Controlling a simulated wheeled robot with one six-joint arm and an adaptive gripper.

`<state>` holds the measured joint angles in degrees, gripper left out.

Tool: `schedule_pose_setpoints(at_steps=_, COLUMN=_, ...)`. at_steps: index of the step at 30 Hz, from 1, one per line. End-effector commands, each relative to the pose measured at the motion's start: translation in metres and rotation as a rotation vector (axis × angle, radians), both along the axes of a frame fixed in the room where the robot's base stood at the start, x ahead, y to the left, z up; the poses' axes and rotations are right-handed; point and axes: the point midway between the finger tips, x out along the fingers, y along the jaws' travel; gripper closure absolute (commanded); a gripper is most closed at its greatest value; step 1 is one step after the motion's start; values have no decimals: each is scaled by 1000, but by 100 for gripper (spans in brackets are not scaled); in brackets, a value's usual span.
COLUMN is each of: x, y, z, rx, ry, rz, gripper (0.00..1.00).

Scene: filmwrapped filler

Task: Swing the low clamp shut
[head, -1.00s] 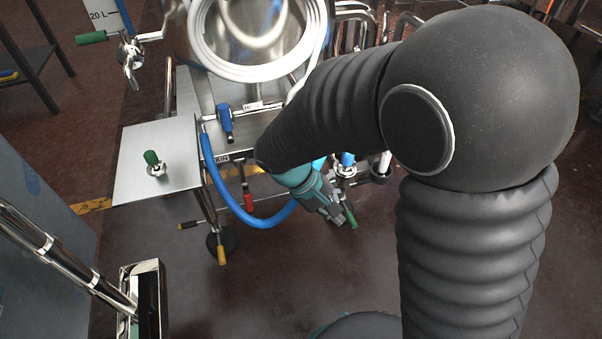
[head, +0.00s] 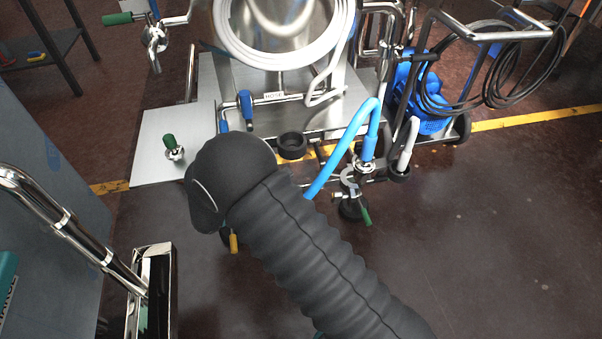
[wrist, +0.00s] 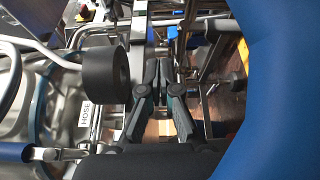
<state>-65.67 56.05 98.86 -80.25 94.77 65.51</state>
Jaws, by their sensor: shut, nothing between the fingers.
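The low clamp (head: 350,186) is a metal fitting in the head view, at the lower end of a light-blue hose (head: 366,125). Its green handle (head: 365,215) slants down to the right; whether the clamp is closed around the joint I cannot tell. My gripper is hidden behind my arm in the head view, left of the clamp. In the wrist view my gripper (wrist: 163,72) is shut and empty, with its fingertips together. I cannot pick out the clamp there.
A black cup (head: 291,145) stands near the frame's edge; a black cylinder (wrist: 103,75) is close left of my fingers. A large blue curved surface (wrist: 275,100) fills the wrist view's right side. A blue pump (head: 420,95) stands at right. The floor (head: 490,230) at right is clear.

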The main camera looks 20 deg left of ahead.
Motion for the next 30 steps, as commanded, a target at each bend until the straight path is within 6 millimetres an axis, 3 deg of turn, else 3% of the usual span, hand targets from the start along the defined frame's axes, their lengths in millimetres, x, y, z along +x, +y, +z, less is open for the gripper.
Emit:
schedule_pose_setpoints(at_steps=16, x=78, y=-57, z=1, rx=-1, ry=4, rz=-6, gripper=100)
schedule_pose_setpoints(at_steps=21, x=55, y=-69, z=1, rx=-3, ry=6, rz=-2, gripper=100)
schedule_pose_setpoints(at_steps=30, x=43, y=-78, z=0, rx=0, ry=5, rz=-3, gripper=100)
